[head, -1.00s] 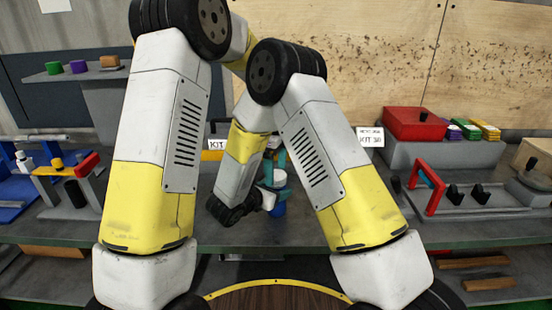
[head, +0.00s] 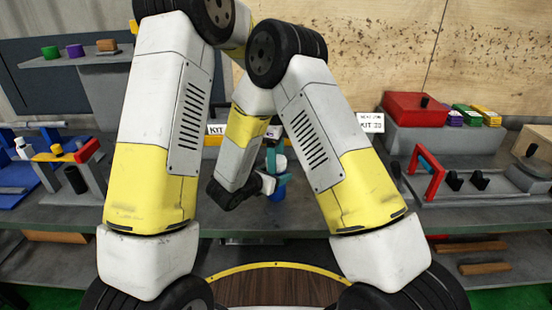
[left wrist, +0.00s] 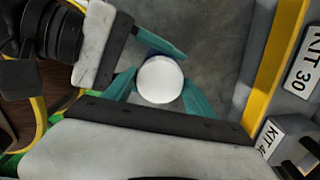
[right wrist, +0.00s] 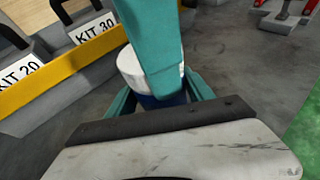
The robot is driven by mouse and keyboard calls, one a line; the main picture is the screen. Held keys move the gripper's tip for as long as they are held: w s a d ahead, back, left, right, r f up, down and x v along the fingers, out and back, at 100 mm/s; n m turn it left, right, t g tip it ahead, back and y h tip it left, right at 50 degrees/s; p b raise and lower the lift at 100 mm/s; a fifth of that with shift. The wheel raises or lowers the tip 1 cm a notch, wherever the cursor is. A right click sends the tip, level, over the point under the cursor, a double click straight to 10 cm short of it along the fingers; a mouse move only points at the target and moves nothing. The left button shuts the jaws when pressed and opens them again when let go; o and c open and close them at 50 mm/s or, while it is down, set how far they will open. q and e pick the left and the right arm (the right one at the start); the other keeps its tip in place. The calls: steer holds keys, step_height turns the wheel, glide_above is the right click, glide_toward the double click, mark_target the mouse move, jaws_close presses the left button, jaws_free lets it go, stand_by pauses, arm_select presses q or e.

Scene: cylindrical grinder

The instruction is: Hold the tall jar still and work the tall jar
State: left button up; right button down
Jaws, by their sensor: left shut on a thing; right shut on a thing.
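The tall jar (head: 279,191) stands on the grey bench, with a blue body and white top. In the left wrist view its round white top (left wrist: 160,80) faces the camera. My left gripper (left wrist: 158,92) is shut on the jar from above, its teal fingers on either side of the white top. A teal finger of the left gripper covers part of the jar in the right wrist view.
Kit signs (head: 369,122) line a yellow-edged strip behind the jar. A red-framed fixture (head: 427,182) stands to the right, and a blue fixture with a white bottle (head: 23,148) to the left. The bench around the jar is clear.

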arm_select(q)
steer(key=shift+n, duration=1.1)
steer(key=o, duration=1.6)
steer(key=shift+r, duration=2.3)
steer(key=shift+c, duration=0.6)
step_height(320, 180, up, 3)
steer(key=m, duration=0.3)
steer(key=shift+f, duration=3.85)
